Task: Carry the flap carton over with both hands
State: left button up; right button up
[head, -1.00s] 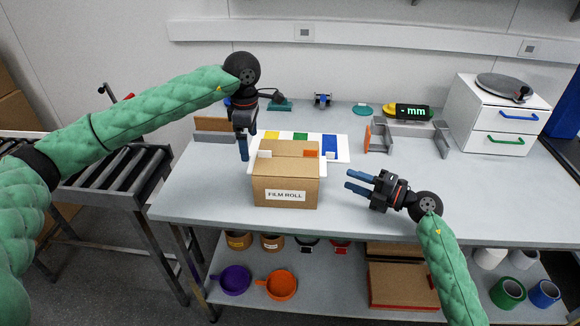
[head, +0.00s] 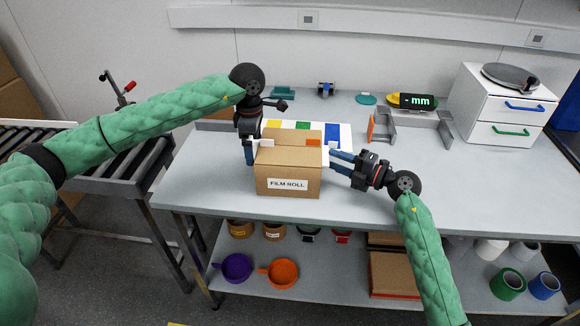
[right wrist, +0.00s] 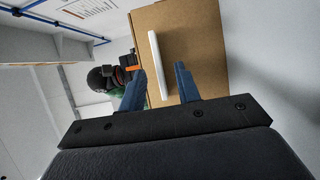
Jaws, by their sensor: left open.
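The flap carton (head: 288,170) is a brown box labelled FILM ROLL, standing upright near the front middle of the table, with white side flaps. My left gripper (head: 250,160) points down at the carton's left side, by the left flap; its fingers are open but partly overlap in this view. My right gripper (head: 332,158) reaches in from the right at the carton's right flap. In the right wrist view the white flap (right wrist: 157,65) lies between the spread blue fingers (right wrist: 163,82), with a gap on the right finger's side.
A color card (head: 345,137) lies behind the carton. A grey bracket fixture (head: 415,130) and white drawer unit (head: 500,110) stand at the right. A roller conveyor (head: 118,165) is left of the table. The table's right front is clear.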

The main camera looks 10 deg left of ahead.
pick_arm(q)
jog(key=shift+f, duration=0.75)
pick_arm(e)
jog(key=shift+x, duration=0.8)
pick_arm(q)
jog(key=c, duration=0.6)
pick_arm(e)
jog(key=c, duration=0.6)
pick_arm(q)
jog(key=c, duration=0.5)
pick_arm(e)
grip_shut()
